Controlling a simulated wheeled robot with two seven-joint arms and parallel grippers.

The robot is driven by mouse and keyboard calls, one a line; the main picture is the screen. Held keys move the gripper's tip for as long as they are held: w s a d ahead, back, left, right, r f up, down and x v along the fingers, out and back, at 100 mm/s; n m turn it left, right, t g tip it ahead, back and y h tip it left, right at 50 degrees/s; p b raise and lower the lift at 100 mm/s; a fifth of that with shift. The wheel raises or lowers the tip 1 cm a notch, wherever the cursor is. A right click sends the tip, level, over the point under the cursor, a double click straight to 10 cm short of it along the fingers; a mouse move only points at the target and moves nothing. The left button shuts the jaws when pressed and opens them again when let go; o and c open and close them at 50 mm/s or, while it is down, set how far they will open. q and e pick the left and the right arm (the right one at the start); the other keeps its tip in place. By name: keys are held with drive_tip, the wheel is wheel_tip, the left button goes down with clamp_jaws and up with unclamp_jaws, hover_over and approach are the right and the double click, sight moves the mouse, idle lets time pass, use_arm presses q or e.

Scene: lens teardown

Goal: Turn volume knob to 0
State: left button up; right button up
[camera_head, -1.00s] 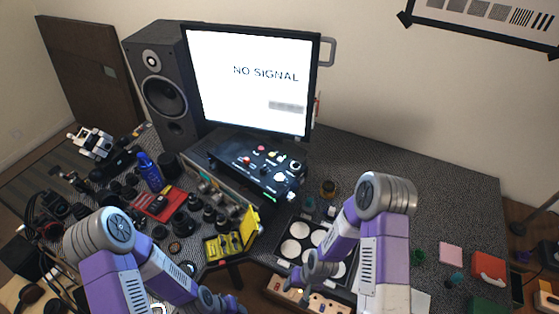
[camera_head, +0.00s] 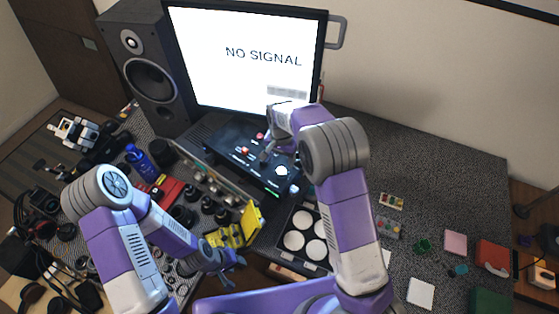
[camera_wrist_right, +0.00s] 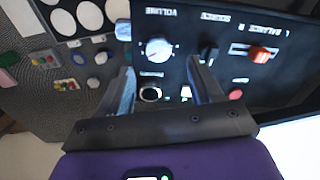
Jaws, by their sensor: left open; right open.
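The black control panel (camera_head: 232,148) stands below the monitor in the head view. Its white volume knob (camera_wrist_right: 158,48) sits under the word VOLUME in the right wrist view, and a pale round knob that looks like it also shows in the head view (camera_head: 282,171). My right gripper (camera_wrist_right: 160,70) is open over the panel. Its two fingers stand apart on either side of the knob's column in the picture; I cannot tell whether they touch anything. My left gripper (camera_head: 230,264) is open and empty, low near the yellow case.
A black switch (camera_wrist_right: 208,50) and an orange slider knob (camera_wrist_right: 260,55) lie right of the volume knob. A round socket (camera_wrist_right: 150,93) is below it. The monitor (camera_head: 250,55) rises behind the panel. A yellow case (camera_head: 250,222) and a tray of white discs (camera_head: 294,241) lie in front.

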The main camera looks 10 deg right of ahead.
sight(281, 171)
drive_tip(key=shift+s+f, duration=0.45)
drive_tip(key=shift+f, duration=0.3)
drive_tip(key=f, duration=0.4)
drive_tip(key=shift+w+f, duration=0.1)
drive_tip(key=shift+w, duration=0.3)
drive_tip(key=shift+f, duration=0.25)
drive_tip(key=shift+s+f, duration=0.15)
drive_tip(key=shift+s, duration=0.05)
use_arm(q)
drive_tip(key=shift+s+r, duration=0.2)
drive_tip(key=shift+r, duration=0.05)
drive_tip(key=shift+w, duration=0.1)
use_arm(e)
drive_tip(key=shift+w, duration=0.1)
drive_tip(key=c, duration=1.1)
drive_tip(key=shift+o, duration=0.2)
